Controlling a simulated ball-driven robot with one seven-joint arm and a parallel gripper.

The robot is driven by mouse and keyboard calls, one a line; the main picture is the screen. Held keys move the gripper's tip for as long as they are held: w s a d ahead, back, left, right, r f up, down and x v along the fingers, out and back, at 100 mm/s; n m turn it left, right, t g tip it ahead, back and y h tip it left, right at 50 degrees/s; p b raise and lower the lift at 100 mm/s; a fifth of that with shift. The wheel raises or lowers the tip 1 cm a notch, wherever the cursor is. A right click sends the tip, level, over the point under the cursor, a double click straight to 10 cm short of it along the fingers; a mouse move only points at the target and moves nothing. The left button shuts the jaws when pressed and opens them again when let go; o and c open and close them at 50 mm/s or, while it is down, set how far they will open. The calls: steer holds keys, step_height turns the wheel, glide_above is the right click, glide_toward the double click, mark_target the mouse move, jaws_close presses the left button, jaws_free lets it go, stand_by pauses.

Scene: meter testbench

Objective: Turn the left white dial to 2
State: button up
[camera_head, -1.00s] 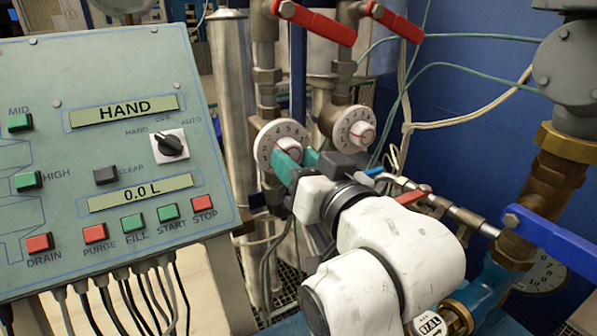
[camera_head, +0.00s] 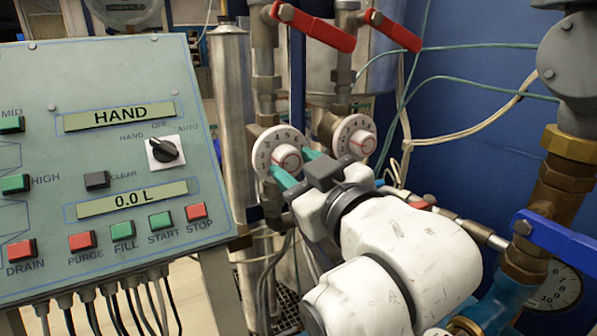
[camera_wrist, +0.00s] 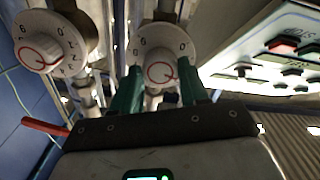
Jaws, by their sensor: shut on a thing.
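The left white dial (camera_head: 264,142) is a round disc with dark numerals and a raised white centre knob with a red mark. I cannot read its setting for sure. My gripper (camera_head: 289,163) has its two green fingers on either side of that knob and is shut on it. In the wrist view the same dial (camera_wrist: 147,40) is straight ahead, with its knob between the fingertips of my gripper (camera_wrist: 161,72). The fingers hide the dial's lower edge in part.
A second white dial (camera_head: 371,126) is just to the right. Red lever handles (camera_head: 315,27) are above on the pipes. A sloped control panel (camera_head: 60,160) with buttons stands at left. A blue lever (camera_head: 555,238) and brass pipe (camera_head: 540,200) are at right.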

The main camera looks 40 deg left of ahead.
steer(key=shift+f, duration=0.25)
steer(key=o, duration=1.1)
steer(key=shift+r, duration=0.2)
steer(key=shift+c, duration=0.2)
steer(key=b+v, duration=0.1)
steer(key=v, duration=0.9)
steer(key=shift+s+d+b, duration=0.15)
steer(key=shift+d+b, duration=0.2)
steer(key=shift+f, duration=0.1)
